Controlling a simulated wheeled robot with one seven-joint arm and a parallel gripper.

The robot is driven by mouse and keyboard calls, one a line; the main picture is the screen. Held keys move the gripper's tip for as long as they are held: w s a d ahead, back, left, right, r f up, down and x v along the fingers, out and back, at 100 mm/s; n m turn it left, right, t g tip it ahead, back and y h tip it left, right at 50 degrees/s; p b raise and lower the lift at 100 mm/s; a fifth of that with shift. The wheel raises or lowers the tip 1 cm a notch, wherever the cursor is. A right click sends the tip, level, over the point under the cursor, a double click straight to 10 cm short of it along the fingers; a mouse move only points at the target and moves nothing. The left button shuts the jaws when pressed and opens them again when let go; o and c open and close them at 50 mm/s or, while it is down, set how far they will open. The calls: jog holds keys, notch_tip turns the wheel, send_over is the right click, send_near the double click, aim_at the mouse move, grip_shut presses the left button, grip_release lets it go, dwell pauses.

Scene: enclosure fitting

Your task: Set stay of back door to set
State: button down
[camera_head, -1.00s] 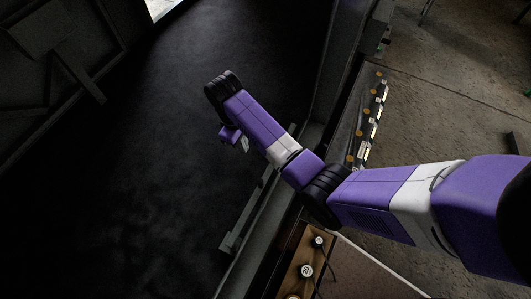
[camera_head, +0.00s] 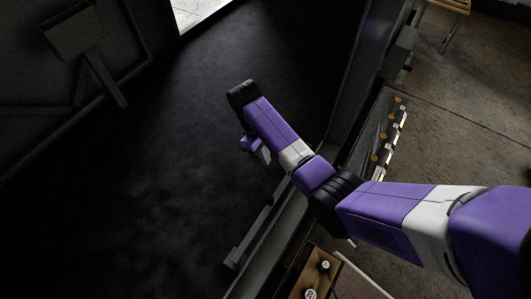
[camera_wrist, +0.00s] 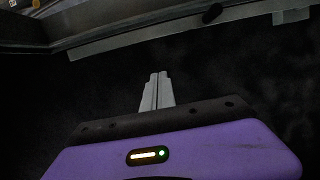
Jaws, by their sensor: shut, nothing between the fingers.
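My gripper (camera_head: 265,157) hangs at the end of my arm inside a dark enclosure. In the wrist view its two grey fingers (camera_wrist: 157,76) are together with nothing between them. A long grey bar (camera_wrist: 150,36), possibly the stay, runs across the top of the wrist view, apart from the fingertips. A small black knob (camera_wrist: 212,13) shows at its upper edge, and a grey block (camera_wrist: 291,16) lies to its right. In the head view a grey bar (camera_head: 249,238) lies along the sill below my gripper. I cannot tell which part is the back door or how the stay is set.
A dark panel with a grey box (camera_head: 73,35) and a bar stands at the left. A bright opening (camera_head: 196,10) is at the top. The dark floor is clear.

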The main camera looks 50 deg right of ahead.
aim_at(277, 193)
jog(key=x, duration=0.5)
jog(key=shift+s+f, duration=0.1)
jog(key=shift+f, duration=0.05)
jog(key=s, duration=0.1)
jog(key=s+p, duration=0.2)
jog(key=shift+d, duration=0.25)
jog(key=shift+s, duration=0.45)
jog(key=shift+f, duration=0.1)
jog(key=shift+d, duration=0.1)
